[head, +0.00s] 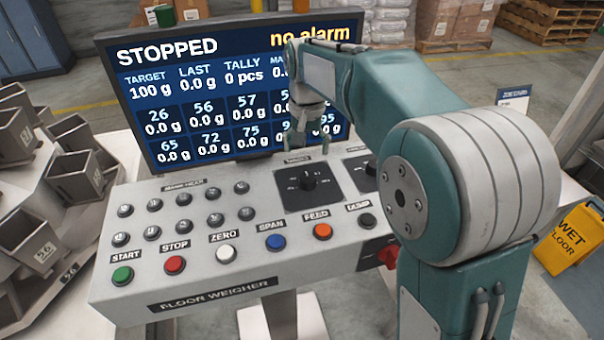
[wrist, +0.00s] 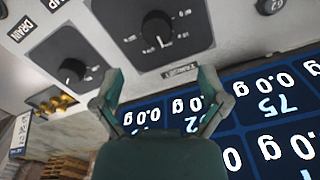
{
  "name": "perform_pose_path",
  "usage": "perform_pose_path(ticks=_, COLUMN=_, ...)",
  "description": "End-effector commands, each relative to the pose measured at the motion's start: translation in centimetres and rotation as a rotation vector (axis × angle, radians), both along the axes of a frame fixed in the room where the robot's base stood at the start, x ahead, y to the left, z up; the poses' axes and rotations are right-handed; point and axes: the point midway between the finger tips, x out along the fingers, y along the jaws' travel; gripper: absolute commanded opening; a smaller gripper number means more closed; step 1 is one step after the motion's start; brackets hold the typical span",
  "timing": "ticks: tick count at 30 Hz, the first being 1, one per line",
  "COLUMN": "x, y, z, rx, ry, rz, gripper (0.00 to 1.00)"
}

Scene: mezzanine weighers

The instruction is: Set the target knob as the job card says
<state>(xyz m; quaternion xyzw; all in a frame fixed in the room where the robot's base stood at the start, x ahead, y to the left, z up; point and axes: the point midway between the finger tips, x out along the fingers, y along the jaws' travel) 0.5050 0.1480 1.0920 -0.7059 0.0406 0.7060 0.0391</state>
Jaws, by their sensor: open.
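The target knob (head: 308,182) is a round black dial on a dark square plate on the console top. Its white pointer aims roughly at the label edge nearest the screen. The wrist view shows this knob (wrist: 157,28) upside down, above the label TARGET. My gripper (head: 304,143) is open and empty, above and behind the knob, in front of the screen. Its spread fingers (wrist: 158,88) are apart from the knob. The screen (head: 225,95) reads STOPPED, TARGET 100 g and no alarm. No job card is readable.
A second black knob (head: 370,170) sits to the right, partly behind my arm. Start (head: 122,276), stop (head: 175,265) and other coloured buttons line the front. A red switch (head: 387,257) is on the right side. A yellow wet-floor sign (head: 573,235) stands at the right.

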Motion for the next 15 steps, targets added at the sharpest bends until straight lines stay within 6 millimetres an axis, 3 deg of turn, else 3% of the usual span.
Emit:
perform_pose_path(ticks=9, x=-0.1, y=-0.2, z=-6.0, rx=0.0, ry=0.004, rz=0.0, gripper=0.94)
perform_pose_path(ticks=15, x=0.0, y=-0.1, z=-8.3, rx=-0.001, ry=0.002, rz=0.0, gripper=0.94)
